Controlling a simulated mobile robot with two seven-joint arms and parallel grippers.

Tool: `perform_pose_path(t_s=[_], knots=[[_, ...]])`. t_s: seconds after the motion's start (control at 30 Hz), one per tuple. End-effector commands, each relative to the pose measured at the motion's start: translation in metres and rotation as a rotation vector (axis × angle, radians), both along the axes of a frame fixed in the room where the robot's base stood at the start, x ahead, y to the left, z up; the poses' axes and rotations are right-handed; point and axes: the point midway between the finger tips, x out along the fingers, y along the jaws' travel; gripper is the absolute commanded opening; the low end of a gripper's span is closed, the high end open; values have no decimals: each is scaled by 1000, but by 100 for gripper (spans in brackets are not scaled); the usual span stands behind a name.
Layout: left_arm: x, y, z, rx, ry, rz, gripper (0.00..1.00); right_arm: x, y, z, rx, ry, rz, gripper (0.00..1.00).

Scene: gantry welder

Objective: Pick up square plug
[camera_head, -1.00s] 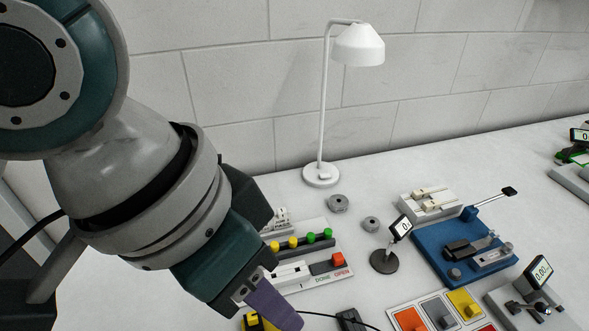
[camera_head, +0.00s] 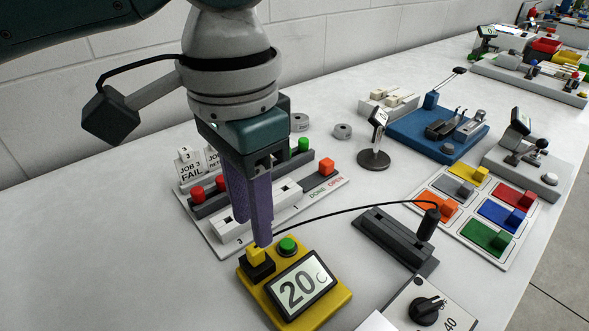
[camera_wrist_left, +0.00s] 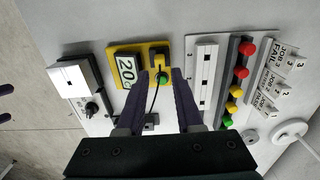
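A yellow square block (camera_head: 256,254), which looks like the square plug, sits upright in a black socket on the yellow temperature device (camera_head: 338,297). It also shows in the wrist view (camera_wrist_left: 159,61). My left gripper (camera_head: 250,228) points down with its purple fingertips just above and behind the block. In the wrist view the left fingers (camera_wrist_left: 163,75) are apart, with the block just beyond the tips and nothing held. A black cable (camera_head: 330,211) runs from near the fingertips to a black probe. Two purple tips at the wrist view's left edge look like my right gripper (camera_wrist_left: 4,103), spread apart.
A green button (camera_head: 287,245) and a 20 C screen (camera_head: 300,286) are beside the block. A grey probe holder (camera_head: 395,240) stands right, a knob unit (camera_head: 432,305) in front. A rack with coloured knobs (camera_head: 325,185) lies close behind the fingers.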

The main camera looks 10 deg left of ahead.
Motion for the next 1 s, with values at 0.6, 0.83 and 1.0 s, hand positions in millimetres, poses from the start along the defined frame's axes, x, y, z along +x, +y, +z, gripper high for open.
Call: perform_pose_path(t_s=[0.6, 0.83, 1.0], knots=[[-1, 0, -53, 0, -2, -1, 35, 0, 0, -9, 1, -1, 1, 100], [-1, 0, -53, 0, -2, -1, 12, 0, 0, -9, 1, 0, 1, 100], [-1, 0, -53, 0, -2, -1, 0, 0, 0, -9, 1, 0, 1, 100]])
